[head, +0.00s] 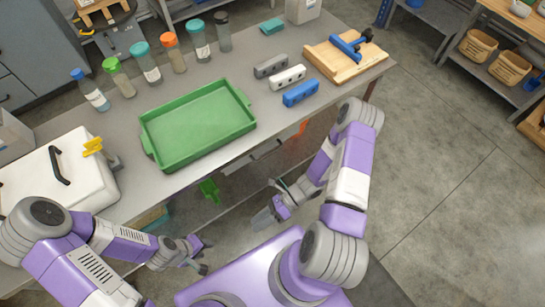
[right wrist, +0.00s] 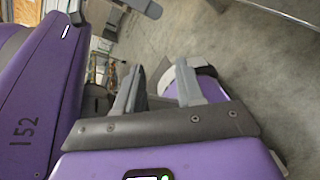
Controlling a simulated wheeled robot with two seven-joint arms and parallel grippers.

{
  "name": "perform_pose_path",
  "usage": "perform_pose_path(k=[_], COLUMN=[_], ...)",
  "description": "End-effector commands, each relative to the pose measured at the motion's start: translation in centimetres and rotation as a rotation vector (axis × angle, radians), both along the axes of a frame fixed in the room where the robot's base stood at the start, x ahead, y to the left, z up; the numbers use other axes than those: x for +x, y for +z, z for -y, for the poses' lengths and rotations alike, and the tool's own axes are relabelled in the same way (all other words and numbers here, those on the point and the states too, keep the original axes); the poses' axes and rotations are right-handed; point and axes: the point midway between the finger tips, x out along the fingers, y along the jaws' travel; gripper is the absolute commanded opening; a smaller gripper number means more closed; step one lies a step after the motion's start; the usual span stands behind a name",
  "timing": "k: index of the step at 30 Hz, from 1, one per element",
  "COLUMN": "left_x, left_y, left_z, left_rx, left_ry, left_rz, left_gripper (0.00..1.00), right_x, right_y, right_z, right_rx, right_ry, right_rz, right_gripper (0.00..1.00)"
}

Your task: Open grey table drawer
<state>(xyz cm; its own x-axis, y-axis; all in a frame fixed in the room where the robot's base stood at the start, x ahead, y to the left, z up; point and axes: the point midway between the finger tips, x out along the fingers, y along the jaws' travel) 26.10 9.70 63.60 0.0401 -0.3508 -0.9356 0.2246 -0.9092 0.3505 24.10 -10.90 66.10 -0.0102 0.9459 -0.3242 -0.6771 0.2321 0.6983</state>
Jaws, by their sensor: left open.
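The grey table (head: 232,64) runs diagonally across the head view. Below its front edge, a grey panel that looks like the drawer front (head: 264,157) shows in part, between the green tray and my right arm. Whether it stands out from the table is hard to tell. My left gripper (head: 205,257) is open and empty, low in front of the table, left of and nearer than that panel. My right gripper (head: 270,201) is also in front of the table, below the panel and apart from it. In the right wrist view its two fingers (right wrist: 160,72) are spread with nothing between them.
A green tray (head: 163,164), several capped bottles (head: 147,70) and a white lidded box (head: 85,185) stand on the table. Grey, white and blue blocks (head: 301,92) and a wooden board (head: 330,64) sit at its right. Open floor (head: 440,180) lies to the right.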

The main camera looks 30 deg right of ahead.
Motion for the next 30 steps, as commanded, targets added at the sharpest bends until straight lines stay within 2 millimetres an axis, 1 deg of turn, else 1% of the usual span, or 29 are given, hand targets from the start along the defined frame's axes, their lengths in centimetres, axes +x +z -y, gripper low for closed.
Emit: perform_pose_path(k=[1, 2, 3, 5, 6, 8, 9, 10, 12, 14, 16, 18, 27, 30], left_x=[0.0, 0.0, 0.0, 0.0, 0.0, 0.0, 0.0, 0.0, 0.0, 0.0, 0.0, 0.0, 0.0, 0.0], left_y=[-0.5, -0.6, -0.8, -1.0, -1.1, -1.3, -1.4, -1.4, -1.5, -1.5, -1.6, -1.7, -2.3, -2.5], left_z=[0.0, 0.0, 0.0, 0.0, 0.0, 0.0, 0.0, 0.0, 0.0, 0.0, 0.0, 0.0, 0.0, 0.0], left_rx=[0.0, 0.0, 0.0, 0.0, 0.0, 0.0, 0.0, 0.0, 0.0, 0.0, 0.0, 0.0, 0.0, 0.0], left_ry=[0.0, 0.0, 0.0, 0.0, 0.0, 0.0, 0.0, 0.0, 0.0, 0.0, 0.0, 0.0, 0.0, 0.0], left_rz=[0.0, 0.0, 0.0, 0.0, 0.0, 0.001, 0.001, 0.001, 0.001, 0.001, 0.001, 0.001, 0.001, 0.001], left_gripper=[0.43, 0.43, 0.43, 0.43, 0.43, 0.43, 0.43, 0.43, 0.43, 0.43, 0.43, 0.43, 0.43, 0.43], right_x=[2.0, 3.3, 5.0, 7.1, 8.2, 9.3, 9.9, 10.1, 10.4, 10.6, 10.8, 11.4, 15.4, 16.4], right_y=[0.1, 0.3, 0.7, 1.1, 1.3, 1.6, 1.7, 1.8, 2.0, 2.1, 2.3, 2.4, 3.2, 3.4], right_z=[1.4, 2.4, 3.9, 6.7, 8.6, 11.6, 13.4, 14.5, 16.8, 18.1, 18.7, 18.7, 16.5, 16.0], right_rx=[0.095, 0.156, 0.24, 0.364, 0.444, 0.551, 0.612, 0.653, 0.728, 0.771, 0.798, 0.808, 0.806, 0.805], right_ry=[-0.185, -0.289, -0.419, -0.596, -0.698, -0.828, -0.899, -0.944, -1.022, -1.063, -1.087, -1.093, -1.089, -1.089], right_rz=[-0.102, -0.156, -0.216, -0.284, -0.314, -0.341, -0.35, -0.355, -0.354, -0.353, -0.35, -0.349, -0.348, -0.348], right_gripper=[0.38, 0.38, 0.38, 0.38, 0.38, 0.38, 0.38, 0.38, 0.38, 0.38, 0.38, 0.38, 0.38, 0.38])
